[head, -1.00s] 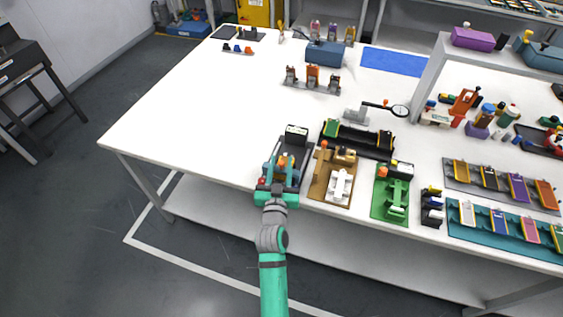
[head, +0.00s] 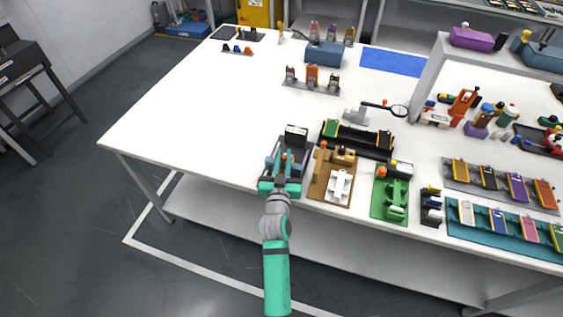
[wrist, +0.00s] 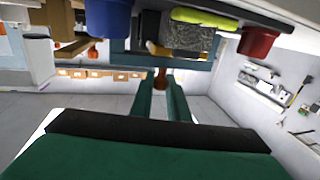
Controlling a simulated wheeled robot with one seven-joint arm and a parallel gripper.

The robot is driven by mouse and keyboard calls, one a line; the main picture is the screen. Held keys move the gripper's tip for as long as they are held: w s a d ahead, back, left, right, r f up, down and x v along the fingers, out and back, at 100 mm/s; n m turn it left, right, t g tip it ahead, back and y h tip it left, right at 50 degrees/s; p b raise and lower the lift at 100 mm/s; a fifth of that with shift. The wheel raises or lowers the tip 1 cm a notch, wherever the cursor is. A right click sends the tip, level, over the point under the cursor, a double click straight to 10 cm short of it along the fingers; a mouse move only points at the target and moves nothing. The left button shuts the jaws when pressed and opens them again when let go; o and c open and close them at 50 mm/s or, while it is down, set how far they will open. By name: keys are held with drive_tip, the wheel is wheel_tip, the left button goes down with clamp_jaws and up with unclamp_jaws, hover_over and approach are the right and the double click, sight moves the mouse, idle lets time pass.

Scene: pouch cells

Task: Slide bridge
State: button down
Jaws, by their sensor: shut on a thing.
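A dark grey fixture (head: 304,150) lies at the near edge of the white table, with an upright dark block at its far end. A blue bridge (head: 269,162) sits low across it, partly hidden by my fingers. My gripper (head: 284,160) reaches over the fixture from the near side. In the wrist view, the two green fingers of my gripper (wrist: 162,88) close on a small red-brown knob (wrist: 161,75) just below a blue-grey crossbar (wrist: 140,58), seemingly part of the bridge. A blue cup-like part (wrist: 107,18) and a red one (wrist: 257,42) flank it.
A tan fixture (head: 319,184) with a white part stands close on the right, then a green one (head: 380,207). A long black fixture (head: 350,150) lies behind them. The table (head: 190,130) is clear to the left.

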drive_tip(key=shift+w+d, duration=0.2)
drive_tip(key=shift+w, duration=0.4)
drive_tip(key=shift+w+d, duration=0.15)
drive_tip(key=shift+w, duration=0.45)
drive_tip(key=c, duration=1.7)
unclamp_jaws()
drive_tip(key=s, duration=0.7)
drive_tip(key=s+a, duration=0.1)
drive_tip(key=s, duration=0.2)
drive_tip(key=shift+s, duration=0.4)
drive_tip(key=shift+c, duration=0.2)
